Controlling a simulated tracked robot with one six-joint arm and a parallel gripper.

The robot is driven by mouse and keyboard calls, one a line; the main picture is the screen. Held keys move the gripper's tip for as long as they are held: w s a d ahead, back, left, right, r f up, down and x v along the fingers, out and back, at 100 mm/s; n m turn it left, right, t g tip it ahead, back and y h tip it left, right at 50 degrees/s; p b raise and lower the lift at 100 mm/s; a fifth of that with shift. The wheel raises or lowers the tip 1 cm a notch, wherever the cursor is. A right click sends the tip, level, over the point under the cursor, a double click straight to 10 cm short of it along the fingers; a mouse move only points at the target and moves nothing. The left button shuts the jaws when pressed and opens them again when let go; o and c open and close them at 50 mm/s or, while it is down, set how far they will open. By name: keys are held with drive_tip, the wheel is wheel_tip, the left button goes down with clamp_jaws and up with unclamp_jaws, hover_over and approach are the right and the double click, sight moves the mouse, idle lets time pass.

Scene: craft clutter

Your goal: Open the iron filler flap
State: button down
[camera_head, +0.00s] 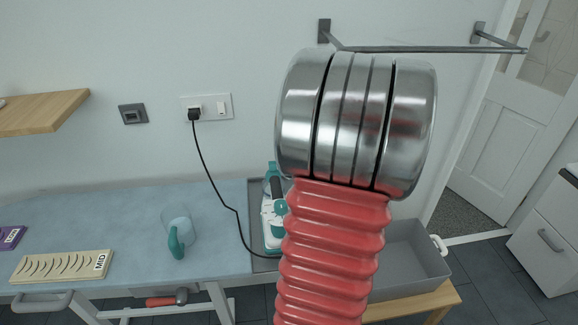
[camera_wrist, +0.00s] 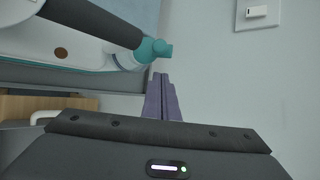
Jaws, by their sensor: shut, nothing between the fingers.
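The iron (camera_head: 268,222), white and teal, stands at the right end of the blue-topped bench, partly hidden behind my red arm. In the wrist view the iron (camera_wrist: 75,52) fills the upper left, with a dark handle, a pale body and a teal piece (camera_wrist: 155,51) at its end. I cannot tell whether this teal piece is the filler flap or whether the flap is open. My gripper (camera_wrist: 162,78) has purple fingers, shut and empty, with their tips just below the teal piece in the picture. Contact cannot be told. The head view does not show my gripper.
A black cord runs from the iron to a wall socket (camera_head: 219,107). A clear jug with a teal handle (camera_head: 176,241) stands on the bench (camera_head: 130,220). A grey bin (camera_head: 412,252) sits right of my arm. A metal rail (camera_head: 430,49) is on the wall above.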

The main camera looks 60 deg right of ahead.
drive_tip(key=s+a+r, duration=0.2)
drive_tip(key=s, duration=0.7)
drive_tip(key=shift+a+r, duration=0.25)
drive_tip(key=shift+a, duration=0.15)
